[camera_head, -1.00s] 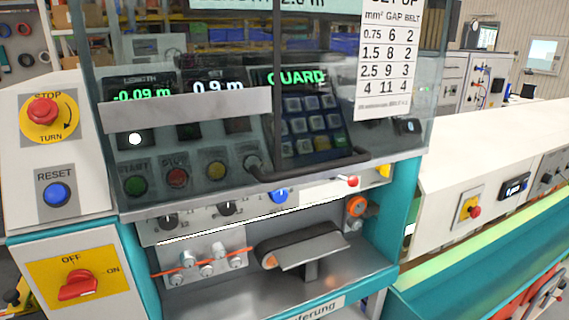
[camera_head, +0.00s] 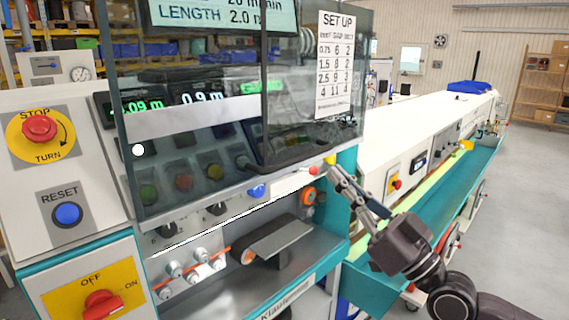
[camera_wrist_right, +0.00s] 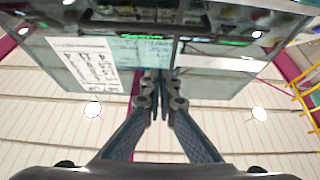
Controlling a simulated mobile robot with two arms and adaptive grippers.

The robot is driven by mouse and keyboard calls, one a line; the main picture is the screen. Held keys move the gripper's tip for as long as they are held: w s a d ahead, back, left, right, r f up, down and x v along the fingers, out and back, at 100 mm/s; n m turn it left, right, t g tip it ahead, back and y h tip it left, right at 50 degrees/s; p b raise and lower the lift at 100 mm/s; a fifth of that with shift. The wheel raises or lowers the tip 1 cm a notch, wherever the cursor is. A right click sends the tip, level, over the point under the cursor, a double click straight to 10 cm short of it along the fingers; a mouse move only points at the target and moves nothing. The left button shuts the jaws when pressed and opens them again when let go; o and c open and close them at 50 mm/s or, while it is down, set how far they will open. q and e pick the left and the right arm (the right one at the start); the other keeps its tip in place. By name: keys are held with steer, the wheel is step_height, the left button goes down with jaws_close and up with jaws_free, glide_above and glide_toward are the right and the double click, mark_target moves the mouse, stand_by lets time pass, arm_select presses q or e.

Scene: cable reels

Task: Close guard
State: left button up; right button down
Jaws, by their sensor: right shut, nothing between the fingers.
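The guard is a clear, tinted panel (camera_head: 215,95) with a grey band, in front of the display and button panel. A dark bar handle (camera_head: 300,160) runs along its lower right part. The bay below, with rollers and a short belt (camera_head: 278,240), is uncovered. My right gripper (camera_head: 332,172) is shut and empty, just right of the guard's lower right corner; I cannot tell whether it touches. In the right wrist view my shut fingers (camera_wrist_right: 160,82) point at the guard (camera_wrist_right: 115,62), which fills the upper part. My left gripper is not in view.
A stop button (camera_head: 39,128), a blue reset button (camera_head: 67,214) and a red switch (camera_head: 102,304) are on the left. A long white and teal machine (camera_head: 440,140) extends right behind my right arm. The floor (camera_head: 530,200) at far right is clear.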

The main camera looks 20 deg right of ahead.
mark_target(305, 154)
steer(key=w+a+p, duration=0.1)
steer(key=w, duration=0.2)
steer(key=w+a+r+p, duration=0.1)
steer(key=w, duration=0.1)
steer(key=w+r+p, duration=0.1)
steer(key=w, duration=0.2)
steer(key=shift+w+a+r, duration=0.25)
steer(key=shift+w+a, duration=0.05)
steer(key=shift+a, duration=0.1)
steer(key=shift+w+f, duration=0.15)
steer(key=shift+f, duration=0.5)
steer(key=shift+a+f, duration=0.1)
